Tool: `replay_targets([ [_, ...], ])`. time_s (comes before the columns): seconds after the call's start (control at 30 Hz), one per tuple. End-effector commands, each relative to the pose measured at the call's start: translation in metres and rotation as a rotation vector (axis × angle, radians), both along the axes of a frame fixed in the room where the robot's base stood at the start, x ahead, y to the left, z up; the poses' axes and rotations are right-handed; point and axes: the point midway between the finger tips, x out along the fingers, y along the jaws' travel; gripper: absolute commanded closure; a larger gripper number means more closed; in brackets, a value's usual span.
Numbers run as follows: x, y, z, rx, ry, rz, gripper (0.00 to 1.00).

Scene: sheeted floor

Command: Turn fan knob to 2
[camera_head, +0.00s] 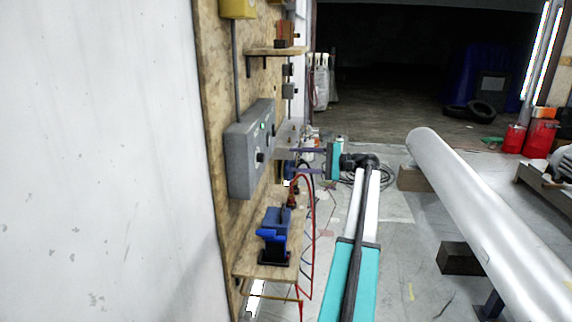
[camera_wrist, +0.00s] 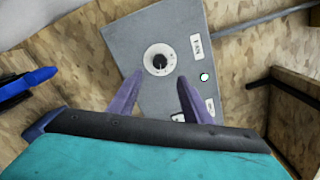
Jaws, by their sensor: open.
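The grey control box (camera_head: 240,165) is fixed to the wooden board at left in the head view. In the wrist view its face (camera_wrist: 125,45) carries a round white dial with a dark fan knob (camera_wrist: 159,61). The dial's marks are too small to read, so I cannot tell its setting. My gripper (camera_head: 291,160) faces the box from the right with its two purple fingers apart and empty. In the wrist view my gripper (camera_wrist: 161,78) has its fingertips on either side just below the knob, seemingly short of touching it.
A small round light (camera_wrist: 204,77) and white labels sit beside the dial. A blue device (camera_head: 275,235) with red and black cables stands on the lower wooden shelf (camera_head: 255,262). An upper shelf (camera_head: 275,52) juts out above. A large silver pipe (camera_head: 480,210) lies at right.

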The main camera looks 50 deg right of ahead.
Motion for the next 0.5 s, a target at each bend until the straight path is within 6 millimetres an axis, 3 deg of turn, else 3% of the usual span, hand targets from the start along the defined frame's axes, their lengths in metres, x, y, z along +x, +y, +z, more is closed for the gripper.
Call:
replay_targets([
  [0.2,-0.024,-0.016,-0.001,0.001,0.001,-0.002,0.55],
  [0.5,-0.033,-0.020,0.000,0.000,0.001,0.000,0.55],
])
